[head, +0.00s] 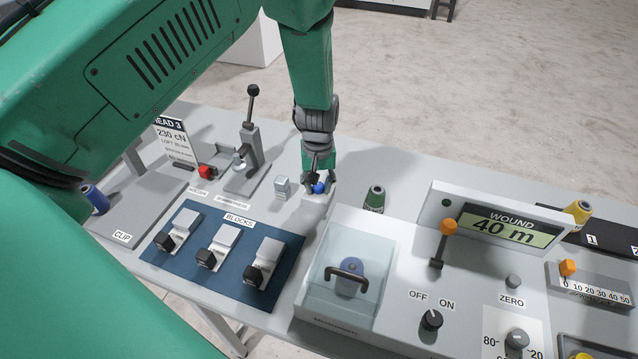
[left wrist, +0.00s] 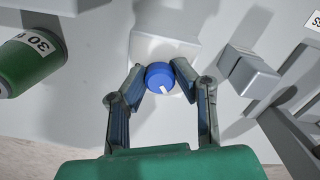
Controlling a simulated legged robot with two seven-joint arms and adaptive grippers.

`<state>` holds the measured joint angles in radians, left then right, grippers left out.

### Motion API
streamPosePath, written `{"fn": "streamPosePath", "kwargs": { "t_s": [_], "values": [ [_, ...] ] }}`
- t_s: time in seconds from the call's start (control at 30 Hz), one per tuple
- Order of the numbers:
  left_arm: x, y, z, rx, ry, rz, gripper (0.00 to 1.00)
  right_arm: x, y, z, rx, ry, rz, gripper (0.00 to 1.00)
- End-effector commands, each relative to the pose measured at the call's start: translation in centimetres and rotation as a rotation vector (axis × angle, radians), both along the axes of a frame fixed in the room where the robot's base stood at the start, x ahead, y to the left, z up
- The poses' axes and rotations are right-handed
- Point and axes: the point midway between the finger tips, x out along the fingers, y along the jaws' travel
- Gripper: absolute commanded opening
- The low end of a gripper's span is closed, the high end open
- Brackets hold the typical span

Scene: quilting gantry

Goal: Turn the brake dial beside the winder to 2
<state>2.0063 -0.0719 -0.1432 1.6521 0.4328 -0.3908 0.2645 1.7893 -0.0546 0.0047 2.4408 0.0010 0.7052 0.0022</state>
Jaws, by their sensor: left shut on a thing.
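The brake dial is a blue round knob (head: 319,188) with a white pointer mark, on a small pale block (head: 315,198) behind the clear-covered winder (head: 348,270). In the left wrist view the blue knob (left wrist: 160,78) sits between my left fingertips, its white mark pointing down and slightly right. My left gripper (head: 318,180) is shut on the knob from above; it also shows in the left wrist view (left wrist: 159,80). The dial's number scale cannot be read in either view. My right gripper does not show.
A green spool (head: 375,199) stands right of the dial, and a small grey block (head: 282,187) stands left of it. A lever press (head: 246,150) is farther left.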

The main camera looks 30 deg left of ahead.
Motion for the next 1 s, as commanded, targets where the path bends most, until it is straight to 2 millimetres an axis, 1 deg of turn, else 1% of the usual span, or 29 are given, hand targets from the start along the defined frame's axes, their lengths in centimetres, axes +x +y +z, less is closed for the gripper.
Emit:
{"fn": "streamPosePath", "kwargs": {
  "t_s": [0.03, 0.3, 0.73, 0.77, 0.8, 1.0],
  "values": [
    [0.48, 0.12, 0.37, 0.004, -0.013, 0.019, 0.00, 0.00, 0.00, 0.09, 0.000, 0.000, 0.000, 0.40],
    [0.55, 0.10, 0.39, 0.002, -0.014, 0.087, 0.00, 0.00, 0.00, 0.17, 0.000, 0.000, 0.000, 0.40],
    [0.61, 0.12, 0.43, 0.003, -0.016, 0.096, 0.00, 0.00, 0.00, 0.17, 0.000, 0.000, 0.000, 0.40],
    [0.62, 0.12, 0.43, 0.003, -0.016, 0.096, 0.31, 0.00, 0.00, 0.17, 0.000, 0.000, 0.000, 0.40],
    [0.61, 0.10, 0.42, 0.002, -0.015, 0.096, 0.44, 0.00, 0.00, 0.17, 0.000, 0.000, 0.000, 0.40],
    [0.38, 0.05, 0.20, 0.002, -0.008, 0.095, 0.44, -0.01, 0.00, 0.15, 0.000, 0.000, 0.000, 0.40]
  ]
}}
